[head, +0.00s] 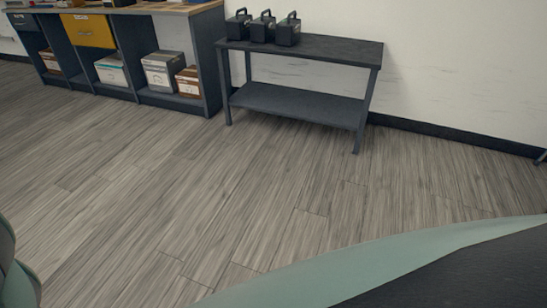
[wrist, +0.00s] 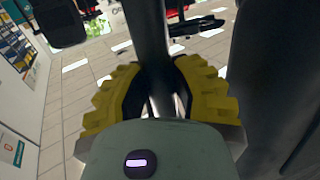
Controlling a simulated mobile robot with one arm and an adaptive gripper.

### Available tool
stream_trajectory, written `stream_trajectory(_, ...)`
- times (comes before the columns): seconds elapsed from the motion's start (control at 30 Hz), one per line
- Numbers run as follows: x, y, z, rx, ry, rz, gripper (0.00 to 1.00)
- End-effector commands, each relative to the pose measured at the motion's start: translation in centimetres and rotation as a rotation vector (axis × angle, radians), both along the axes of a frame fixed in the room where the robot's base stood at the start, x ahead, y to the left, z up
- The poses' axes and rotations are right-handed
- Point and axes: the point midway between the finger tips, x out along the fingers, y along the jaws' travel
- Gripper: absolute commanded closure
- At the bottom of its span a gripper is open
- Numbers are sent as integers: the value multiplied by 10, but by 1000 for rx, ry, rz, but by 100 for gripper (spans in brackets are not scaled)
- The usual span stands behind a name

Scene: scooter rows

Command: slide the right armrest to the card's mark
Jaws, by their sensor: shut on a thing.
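In the wrist view my gripper (wrist: 157,82) has its two yellow ridged fingers closed around a dark grey post (wrist: 149,38). The post runs from the top of the picture down between the fingers. It is probably part of the right armrest, but its ends are out of view. A dark rounded pad (wrist: 60,22) shows at the upper left; I cannot tell whether it is an armrest. A large dark surface (wrist: 275,80) fills the right side, close to the gripper. I cannot make out the card or its mark. The head view shows neither the gripper nor the armrest.
In the head view, a dark two-level bench (head: 300,103) with several black boxes stands at the wall. A shelf unit (head: 210,60) with boxes and a yellow drawer (head: 87,30) is left of it. The wooden floor (head: 230,180) before them is clear.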

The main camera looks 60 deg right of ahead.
Motion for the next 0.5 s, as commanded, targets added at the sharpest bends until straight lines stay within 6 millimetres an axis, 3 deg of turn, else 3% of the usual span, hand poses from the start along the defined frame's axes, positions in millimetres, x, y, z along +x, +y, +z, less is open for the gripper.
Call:
stream_trajectory(0.2, 0, 0, 0, -1, 1, 1, 100)
stream_trajectory(0.23, 0, 0, 0, -1, 1, 1, 75)
stream_trajectory(0.5, 0, 0, 0, -1, -1, 1, 47)
